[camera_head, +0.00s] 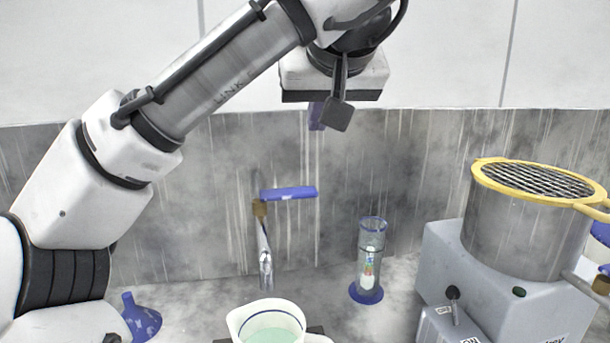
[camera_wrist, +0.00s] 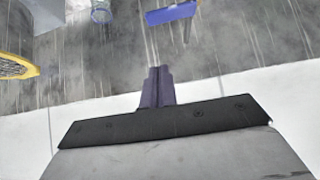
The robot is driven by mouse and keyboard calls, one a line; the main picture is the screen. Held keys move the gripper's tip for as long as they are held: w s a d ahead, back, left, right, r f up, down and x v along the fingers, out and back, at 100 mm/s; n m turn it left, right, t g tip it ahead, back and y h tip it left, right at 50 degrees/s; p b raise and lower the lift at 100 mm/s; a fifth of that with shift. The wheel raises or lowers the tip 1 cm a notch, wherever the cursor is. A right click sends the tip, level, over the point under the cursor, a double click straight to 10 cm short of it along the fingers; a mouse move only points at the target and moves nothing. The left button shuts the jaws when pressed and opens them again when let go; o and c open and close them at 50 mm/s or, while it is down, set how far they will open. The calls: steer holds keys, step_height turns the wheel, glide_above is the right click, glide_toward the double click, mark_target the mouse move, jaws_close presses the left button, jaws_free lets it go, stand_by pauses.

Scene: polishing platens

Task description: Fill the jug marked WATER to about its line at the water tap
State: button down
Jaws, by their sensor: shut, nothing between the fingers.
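A white jug (camera_head: 238,322) stands below the tap at the bottom of the head view, cut off by the frame edge. The lever also shows in the wrist view (camera_wrist: 171,13). I cannot tell whether water is running. My gripper (camera_head: 317,118) is shut and empty, above the lever and apart from it; its fingers show in the wrist view (camera_wrist: 157,80).
A clear cylinder with a blue base (camera_head: 367,292) stands right of the tap. A grey machine (camera_head: 500,300) carries a metal drum with a yellow-rimmed mesh (camera_head: 535,180) at the right. A blue funnel-shaped item (camera_head: 140,318) is at the lower left. A grey wall is behind.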

steer(key=shift+f, duration=0.15)
steer(key=p, duration=0.2)
glide_above(304, 187)
steer(key=s, duration=0.3)
step_height(304, 187, down, 6)
steer(key=f, duration=0.3)
steer(key=f+p, duration=0.1)
steer(key=f, duration=0.1)
steer(key=shift+d, duration=0.35)
steer(key=shift+w, duration=0.15)
